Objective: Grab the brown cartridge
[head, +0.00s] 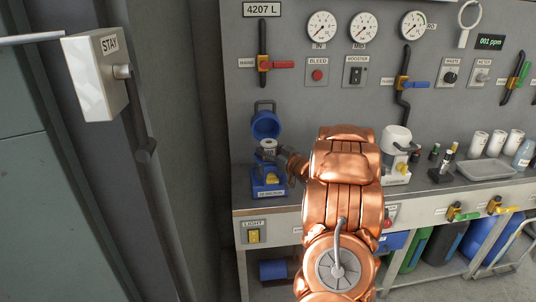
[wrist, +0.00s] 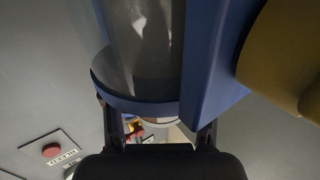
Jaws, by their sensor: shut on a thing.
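My gripper (head: 275,154) reaches in from the right at the blue unit (head: 268,186) on the left end of the bench. It is shut around a pale grey-white cylinder (head: 268,145) that stands upright between the unit's base and its blue top (head: 265,124). In the wrist view, my two dark fingers flank a small pale rim below a blue disc (wrist: 138,105) and a grey cylindrical part (wrist: 145,45). The fingers and blue parts hide most of what is held. I cannot make out a clearly brown cartridge, nor tell whether the held cylinder is it.
A grey panel with gauges (head: 321,27) and levers rises behind the bench. To the right stand a white device (head: 396,150), small dark bottles, white cups and a tray (head: 486,171). A STAY box (head: 96,77) and door are at left. A red button (wrist: 52,149) shows in the wrist view.

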